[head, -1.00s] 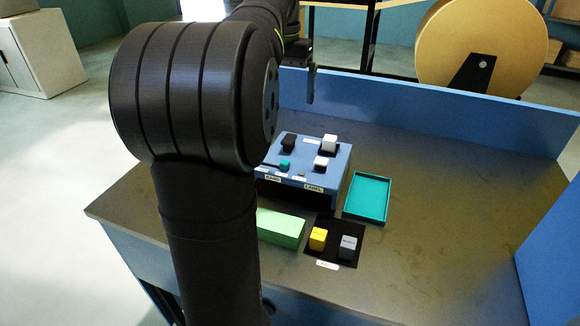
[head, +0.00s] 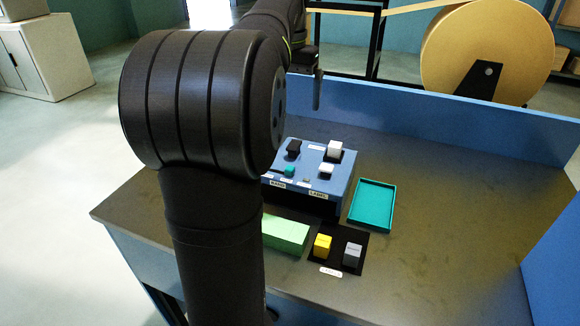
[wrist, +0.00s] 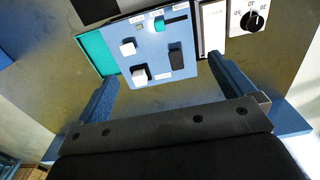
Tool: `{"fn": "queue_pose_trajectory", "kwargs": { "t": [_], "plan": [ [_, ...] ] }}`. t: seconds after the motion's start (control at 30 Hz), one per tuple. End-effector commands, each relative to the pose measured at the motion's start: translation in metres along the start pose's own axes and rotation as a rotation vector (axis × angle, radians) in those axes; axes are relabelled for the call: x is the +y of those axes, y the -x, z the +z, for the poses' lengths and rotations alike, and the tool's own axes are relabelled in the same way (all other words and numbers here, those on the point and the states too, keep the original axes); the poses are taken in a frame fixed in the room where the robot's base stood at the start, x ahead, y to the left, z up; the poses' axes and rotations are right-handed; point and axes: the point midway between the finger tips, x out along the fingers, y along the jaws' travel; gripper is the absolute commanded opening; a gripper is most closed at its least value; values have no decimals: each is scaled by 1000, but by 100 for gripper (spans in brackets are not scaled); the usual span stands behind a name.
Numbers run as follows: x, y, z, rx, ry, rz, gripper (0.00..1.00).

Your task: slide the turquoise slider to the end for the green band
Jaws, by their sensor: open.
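The turquoise slider (head: 290,171) is a small knob on the sloped top of a blue control box (head: 341,186). In the wrist view the slider (wrist: 159,23) sits at one end of a dark slot, which runs from it toward the picture's right. My gripper (wrist: 162,70) is open and empty, its two fingers wide apart above the box and apart from the slider. In the head view one finger (head: 318,90) shows above and behind the box. Small tags lie beside the slot, too small to read. I cannot tell which end is for the green band.
The box also carries black and white knobs. Near it are a turquoise tray (head: 373,205), a green block (head: 285,234), and yellow (head: 322,246) and grey (head: 352,255) blocks on a black mat. A dial (wrist: 250,18) shows in the wrist view. The table's right side is clear.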

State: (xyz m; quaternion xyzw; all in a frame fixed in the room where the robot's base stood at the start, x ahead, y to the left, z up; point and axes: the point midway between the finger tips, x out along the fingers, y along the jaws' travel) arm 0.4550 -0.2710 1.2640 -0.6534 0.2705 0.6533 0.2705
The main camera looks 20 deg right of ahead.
Motion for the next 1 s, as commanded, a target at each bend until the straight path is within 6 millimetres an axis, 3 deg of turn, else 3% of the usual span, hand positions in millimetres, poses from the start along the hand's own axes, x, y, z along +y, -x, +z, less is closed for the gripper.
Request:
{"fn": "queue_pose_trajectory", "kwargs": {
  "t": [0.03, 0.27, 0.47, 1.0],
  "plan": [
    [0, -1, 0, 0, 0, 0, 88],
    [1, -18, 2, -1, 0, 0, 44],
    [1, -45, 2, -4, 0, 1, 44],
    [1, -159, 2, -3, 0, 1, 44]
  ]
}}
